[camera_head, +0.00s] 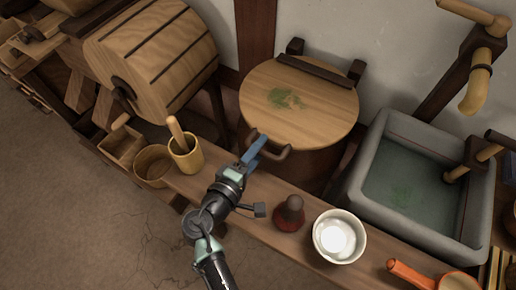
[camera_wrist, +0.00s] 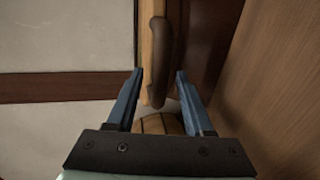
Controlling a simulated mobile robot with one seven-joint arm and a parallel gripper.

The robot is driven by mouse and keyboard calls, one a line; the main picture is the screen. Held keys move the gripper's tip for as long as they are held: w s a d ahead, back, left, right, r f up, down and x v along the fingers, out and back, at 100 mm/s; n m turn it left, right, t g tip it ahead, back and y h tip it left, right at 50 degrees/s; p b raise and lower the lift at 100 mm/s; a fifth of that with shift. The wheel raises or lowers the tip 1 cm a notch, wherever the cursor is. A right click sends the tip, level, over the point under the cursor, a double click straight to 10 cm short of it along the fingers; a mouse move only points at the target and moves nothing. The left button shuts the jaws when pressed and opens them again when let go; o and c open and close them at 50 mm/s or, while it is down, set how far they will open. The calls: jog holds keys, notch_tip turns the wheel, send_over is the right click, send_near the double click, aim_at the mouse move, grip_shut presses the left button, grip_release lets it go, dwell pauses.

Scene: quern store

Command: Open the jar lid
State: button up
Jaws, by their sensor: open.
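The jar's round wooden lid (camera_head: 315,105) lies flat on the dark brown jar (camera_head: 303,170), with a green patch on top. A curved brown handle (camera_head: 285,153) sticks out from the lid's front edge. My gripper (camera_head: 260,139) is open at the left end of this handle. In the wrist view, the handle (camera_wrist: 158,50) runs down between the two blue fingers (camera_wrist: 159,72), with the lid's pale edge (camera_wrist: 146,45) beside it. I see no grip on the handle. How deep it sits between the fingers is unclear.
A grey basin (camera_head: 440,240) stands right, a wooden barrel (camera_head: 150,60) left. The wall is close behind.

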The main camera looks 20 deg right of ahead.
grip_shut()
dwell(1.4)
